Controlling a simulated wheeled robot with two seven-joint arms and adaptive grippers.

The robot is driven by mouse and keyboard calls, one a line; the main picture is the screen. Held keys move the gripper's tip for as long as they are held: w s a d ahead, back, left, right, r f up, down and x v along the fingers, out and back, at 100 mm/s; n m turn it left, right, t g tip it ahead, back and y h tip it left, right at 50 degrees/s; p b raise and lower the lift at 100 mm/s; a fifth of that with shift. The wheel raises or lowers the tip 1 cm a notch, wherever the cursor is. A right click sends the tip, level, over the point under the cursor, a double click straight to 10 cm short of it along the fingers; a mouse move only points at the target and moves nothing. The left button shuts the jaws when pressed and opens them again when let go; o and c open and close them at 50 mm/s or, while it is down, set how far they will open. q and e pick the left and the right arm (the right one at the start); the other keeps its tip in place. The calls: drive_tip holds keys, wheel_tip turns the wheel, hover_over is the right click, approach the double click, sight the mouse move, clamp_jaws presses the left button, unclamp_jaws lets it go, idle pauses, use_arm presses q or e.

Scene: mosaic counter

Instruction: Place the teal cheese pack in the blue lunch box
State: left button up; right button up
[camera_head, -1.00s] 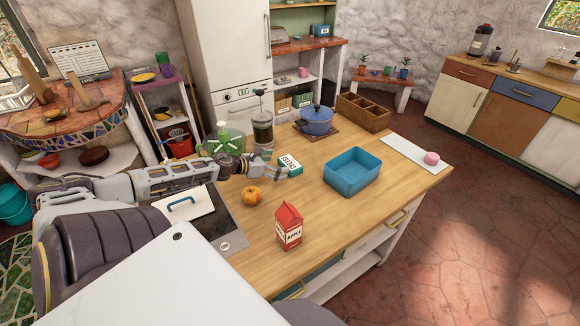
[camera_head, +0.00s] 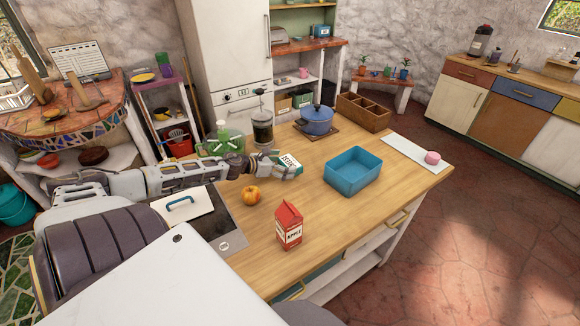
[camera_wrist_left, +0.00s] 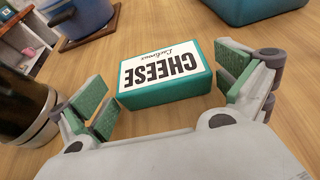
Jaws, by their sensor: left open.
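The teal cheese pack (camera_head: 291,161) lies flat on the wooden counter, its white label up. In the left wrist view the cheese pack (camera_wrist_left: 165,72) sits just ahead of and between the open fingers of my left gripper (camera_wrist_left: 165,95). In the head view my left gripper (camera_head: 285,169) is at the pack and partly covers it. The blue lunch box (camera_head: 352,171) stands open on the counter to the right of the pack and looks empty. A part of it (camera_wrist_left: 250,8) shows at the top of the left wrist view. My right gripper is not in view.
A French press (camera_head: 262,130) stands left of the pack, and a blue pot (camera_head: 317,121) on a board behind it. An orange fruit (camera_head: 251,196) and a red apple carton (camera_head: 288,226) stand in front. Bare counter lies between pack and lunch box.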

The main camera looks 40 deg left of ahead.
sight(287, 163)
use_arm(q)
drive_tip(key=shift+x, duration=0.75)
drive_tip(key=shift+w, duration=0.1)
drive_tip(key=c, duration=1)
drive_tip(key=shift+o, duration=0.2)
drive_tip(key=shift+r, duration=0.15)
drive_tip(key=shift+r+p, duration=0.8)
drive_tip(key=shift+r, duration=2.7)
drive_tip(key=shift+r+p, duration=0.65)
drive_tip(key=shift+r, duration=0.75)
